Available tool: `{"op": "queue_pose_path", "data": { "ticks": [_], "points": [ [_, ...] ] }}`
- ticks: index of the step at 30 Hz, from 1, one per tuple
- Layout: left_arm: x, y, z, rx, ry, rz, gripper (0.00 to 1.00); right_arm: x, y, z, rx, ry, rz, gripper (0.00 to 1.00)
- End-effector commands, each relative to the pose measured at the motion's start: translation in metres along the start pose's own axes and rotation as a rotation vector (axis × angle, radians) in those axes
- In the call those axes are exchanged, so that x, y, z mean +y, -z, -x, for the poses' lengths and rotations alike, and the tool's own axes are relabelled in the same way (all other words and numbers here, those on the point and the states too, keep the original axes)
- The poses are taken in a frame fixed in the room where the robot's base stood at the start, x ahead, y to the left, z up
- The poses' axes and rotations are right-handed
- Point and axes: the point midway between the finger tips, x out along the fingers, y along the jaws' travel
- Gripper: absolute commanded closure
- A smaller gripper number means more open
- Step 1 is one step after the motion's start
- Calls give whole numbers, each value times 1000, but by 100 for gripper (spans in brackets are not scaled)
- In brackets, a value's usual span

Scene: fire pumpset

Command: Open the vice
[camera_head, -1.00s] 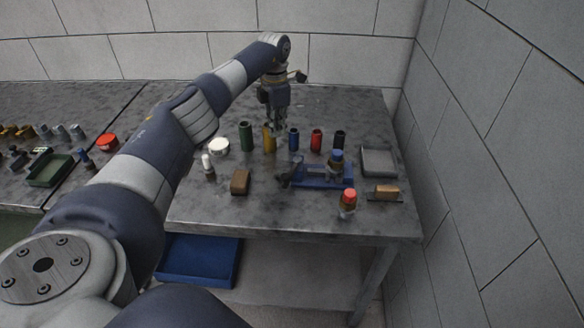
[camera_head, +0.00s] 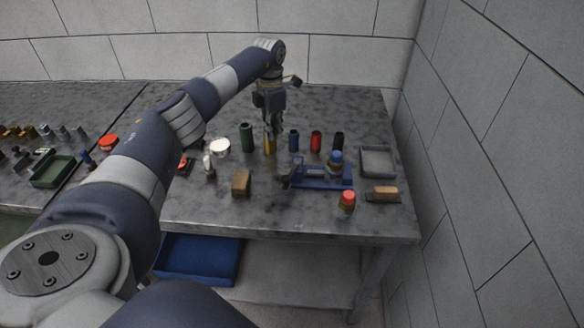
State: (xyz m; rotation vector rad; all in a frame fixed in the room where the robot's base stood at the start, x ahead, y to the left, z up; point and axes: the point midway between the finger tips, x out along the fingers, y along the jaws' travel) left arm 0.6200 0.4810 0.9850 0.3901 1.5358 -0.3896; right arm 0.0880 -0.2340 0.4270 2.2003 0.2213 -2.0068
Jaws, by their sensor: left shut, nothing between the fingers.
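The blue vice (camera_head: 318,182) lies on the right half of the grey table, with its dark handle end (camera_head: 289,172) at its left. A part with a blue top (camera_head: 335,160) is at the vice's right half. Whether the vice's jaws are apart is too small to tell. My left gripper (camera_head: 270,130) points down above the table, behind and to the left of the vice, apart from it. It is shut and empty, and partly overlaps the yellow cylinder (camera_head: 269,145) in the picture. My right gripper is not in view.
Green (camera_head: 246,137), blue (camera_head: 293,139), red (camera_head: 316,140) and black (camera_head: 338,141) cylinders stand behind the vice. A red-capped bottle (camera_head: 347,202), a brown block (camera_head: 241,184) and a grey tray (camera_head: 377,161) are near it. A wall (camera_head: 470,150) bounds the right.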

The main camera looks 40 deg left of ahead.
Motion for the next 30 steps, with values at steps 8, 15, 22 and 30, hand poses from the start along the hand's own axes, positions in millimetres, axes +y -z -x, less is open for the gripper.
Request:
{"op": "queue_pose_path", "data": {
  "ticks": [8, 15, 22, 30],
  "points": [
    [0, 0, 23, 0, -1, 0, 100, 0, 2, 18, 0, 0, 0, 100],
    [0, 0, 42, 0, 0, 0, 100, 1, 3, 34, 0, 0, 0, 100],
    [0, 0, 60, -1, 0, 0, 100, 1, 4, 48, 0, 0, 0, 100],
    [0, 0, 70, -1, 0, 0, 100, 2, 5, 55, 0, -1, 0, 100]
  ]
}}
